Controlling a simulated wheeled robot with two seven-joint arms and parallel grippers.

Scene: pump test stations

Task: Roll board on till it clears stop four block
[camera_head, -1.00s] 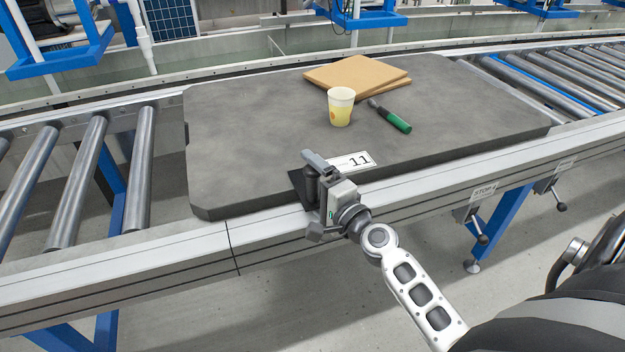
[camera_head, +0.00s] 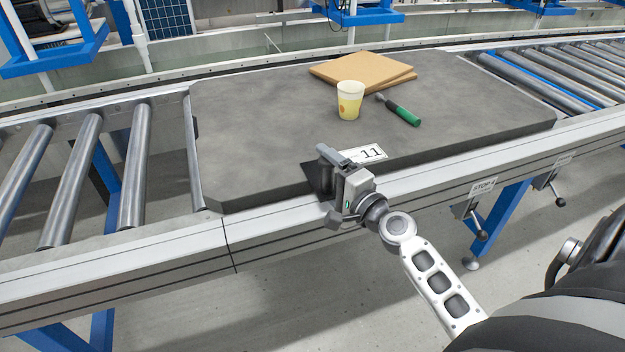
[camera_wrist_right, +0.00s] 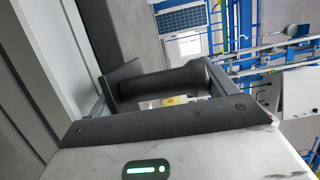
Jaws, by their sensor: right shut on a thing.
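The board (camera_head: 270,125) is a large dark grey slab lying on the roller conveyor, with a label reading 11 (camera_head: 372,153) near its front edge. My right gripper (camera_head: 338,172) is at the board's front edge, shut on its dark handle. In the right wrist view the handle (camera_wrist_right: 165,84) shows as a dark bar at the gripper (camera_wrist_right: 165,105). The STOP 4 plate (camera_head: 483,188) is on the front rail, right of my gripper, with a lever (camera_head: 477,228) below it. The stop block itself is hidden. My left gripper is out of view.
On the board stand a yellow-white cup (camera_head: 349,100), a green-handled tool (camera_head: 403,112) and brown flat sheets (camera_head: 362,70). Bare rollers (camera_head: 130,165) show left of the board, and more rollers (camera_head: 560,75) on the right. A second lever (camera_head: 558,195) hangs farther right.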

